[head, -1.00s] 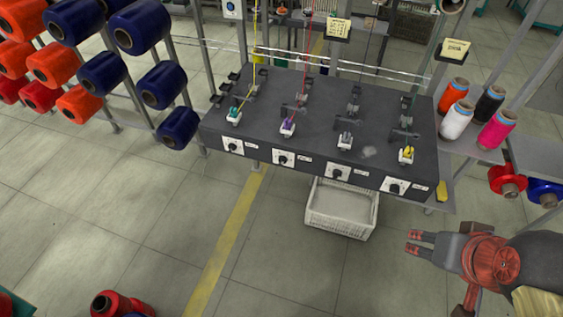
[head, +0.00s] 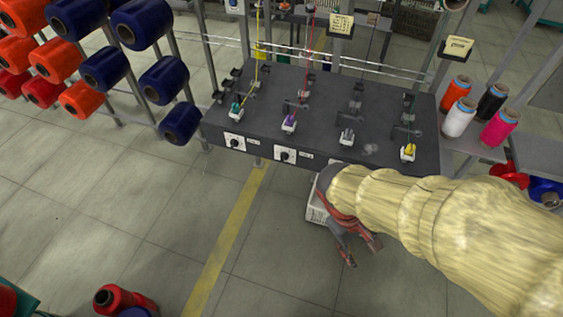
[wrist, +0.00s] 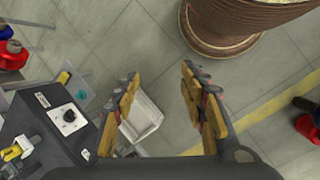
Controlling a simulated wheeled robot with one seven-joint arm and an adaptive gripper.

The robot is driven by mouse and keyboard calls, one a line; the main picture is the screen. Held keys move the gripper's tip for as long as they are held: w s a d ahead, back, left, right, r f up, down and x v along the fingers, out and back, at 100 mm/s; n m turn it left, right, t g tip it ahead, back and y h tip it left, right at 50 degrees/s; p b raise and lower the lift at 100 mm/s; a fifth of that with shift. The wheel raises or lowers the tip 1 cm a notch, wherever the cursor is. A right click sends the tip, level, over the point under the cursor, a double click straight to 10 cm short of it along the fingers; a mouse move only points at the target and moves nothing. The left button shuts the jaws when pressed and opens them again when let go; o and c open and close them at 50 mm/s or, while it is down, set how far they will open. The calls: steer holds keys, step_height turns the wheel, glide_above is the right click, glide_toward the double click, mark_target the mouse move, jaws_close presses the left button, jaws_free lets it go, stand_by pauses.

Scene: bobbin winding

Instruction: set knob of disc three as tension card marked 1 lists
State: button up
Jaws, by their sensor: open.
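The dark bench (head: 225,128) carries a row of tension discs with a dial knob below each on its front face. The third disc from the left, grey-white (head: 347,136), has its knob hidden behind my arm. The first knob (head: 235,143) and second knob (head: 286,156) show; the fourth is also covered. In the wrist view a dial knob (wrist: 68,116) near a yellow disc (wrist: 15,152) appears to be the fourth. Two yellow cards (head: 341,24) (head: 458,46) hang behind; their writing is too small to read. My gripper (head: 362,254) is open and empty, below and in front of the bench.
A white crate (head: 317,203) stands on the floor under the bench; it also shows between my fingers in the wrist view. Thread cones (head: 458,118) stand at the right, and red and blue spools (head: 107,68) on a rack at the left.

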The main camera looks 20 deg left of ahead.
steer(key=w+a+f+n+t+h, duration=0.4)
steer(key=w+f+n+h, duration=0.1)
steer(key=w+f+n, duration=0.25)
steer(key=n+t+y, duration=0.9)
steer(key=n+t, duration=0.4)
steer(key=t, duration=0.1)
glide_toward(282, 161)
steer(key=w, duration=0.2)
steer(key=w+b, duration=0.1)
steer(key=w, duration=0.2)
steer(key=w+b, duration=0.1)
steer(key=w, duration=0.3)
steer(key=shift+w+r, duration=0.1)
steer(key=shift+r, duration=0.15)
steer(key=shift+c, duration=0.8)
jaws_close()
